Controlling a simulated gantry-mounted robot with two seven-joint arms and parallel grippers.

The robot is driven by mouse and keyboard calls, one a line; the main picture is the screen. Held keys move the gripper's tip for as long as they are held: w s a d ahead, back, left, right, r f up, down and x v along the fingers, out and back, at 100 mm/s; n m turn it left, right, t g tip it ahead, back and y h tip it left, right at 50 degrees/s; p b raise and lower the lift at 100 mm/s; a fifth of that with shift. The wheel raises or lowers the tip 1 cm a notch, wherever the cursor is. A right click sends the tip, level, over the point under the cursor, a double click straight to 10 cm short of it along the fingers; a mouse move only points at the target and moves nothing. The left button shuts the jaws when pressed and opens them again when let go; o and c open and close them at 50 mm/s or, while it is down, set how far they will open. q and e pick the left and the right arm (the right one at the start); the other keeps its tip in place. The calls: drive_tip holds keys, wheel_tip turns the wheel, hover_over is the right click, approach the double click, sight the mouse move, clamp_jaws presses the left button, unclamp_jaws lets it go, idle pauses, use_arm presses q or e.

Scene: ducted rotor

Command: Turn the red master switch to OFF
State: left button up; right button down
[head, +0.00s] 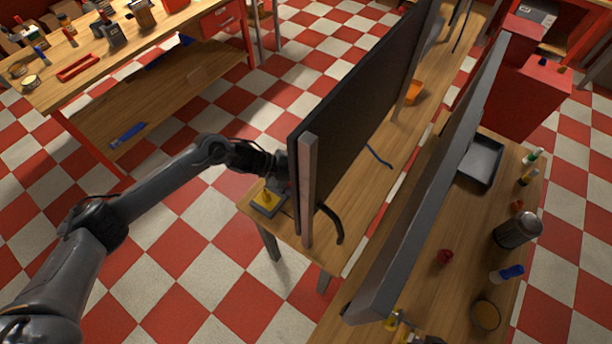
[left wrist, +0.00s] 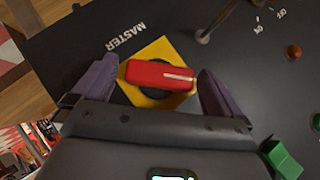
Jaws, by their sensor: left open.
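The red master switch (left wrist: 160,75) is a red bar handle on a black round base with a yellow square plate (left wrist: 143,97), beside the word MASTER on a dark panel (left wrist: 70,50). My left gripper (left wrist: 160,84) is open, with one finger on each side of the red handle; I cannot tell whether either finger touches it. In the head view my left gripper (head: 283,168) is at the near left edge of the upright black panel (head: 352,110), and the switch is hidden there. My right gripper is not in view.
A toggle lever (left wrist: 204,37) marked ON and OFF, an orange-red knob (left wrist: 293,52) and a green block (left wrist: 283,160) are on the panel near the switch. A yellow and grey item (head: 267,201) sits on the bench below my gripper. Another upright grey panel (head: 440,170) stands right.

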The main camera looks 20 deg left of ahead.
use_arm(q)
drive_tip(key=b+v, duration=0.1)
drive_tip(key=v, duration=1)
drive_tip(key=shift+s+d, duration=0.1)
